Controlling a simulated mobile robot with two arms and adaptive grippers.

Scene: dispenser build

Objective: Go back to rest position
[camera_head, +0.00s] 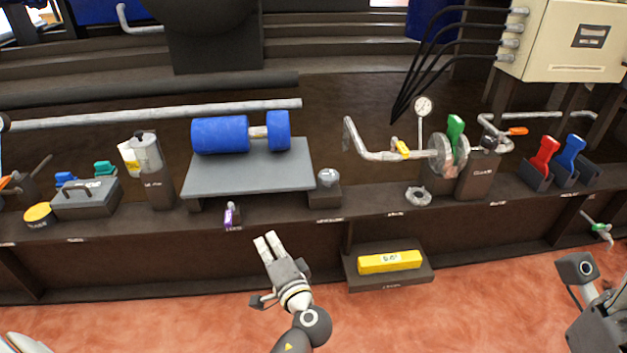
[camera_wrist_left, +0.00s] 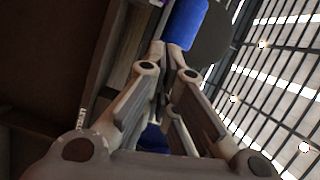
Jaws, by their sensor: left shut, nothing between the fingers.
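My left gripper (camera_head: 266,241) is in front of the dark bench, below the purple item and to the left of the yellow block. Its light fingers point up toward the bench and are shut with nothing between them. In the left wrist view my left gripper (camera_wrist_left: 166,52) shows its fingers close together, with a blue cylinder (camera_wrist_left: 186,24) beyond the tips. Part of my right arm (camera_head: 590,290) shows at the lower right of the head view. No fingers of my right gripper are seen.
The bench holds a blue roller (camera_head: 221,135) on a grey plate (camera_head: 248,176), a pipe with a gauge (camera_head: 423,107), and red (camera_head: 545,154) and blue (camera_head: 571,152) handles. A yellow block (camera_head: 390,261) sits on a low shelf (camera_head: 392,282). The reddish floor in front is clear.

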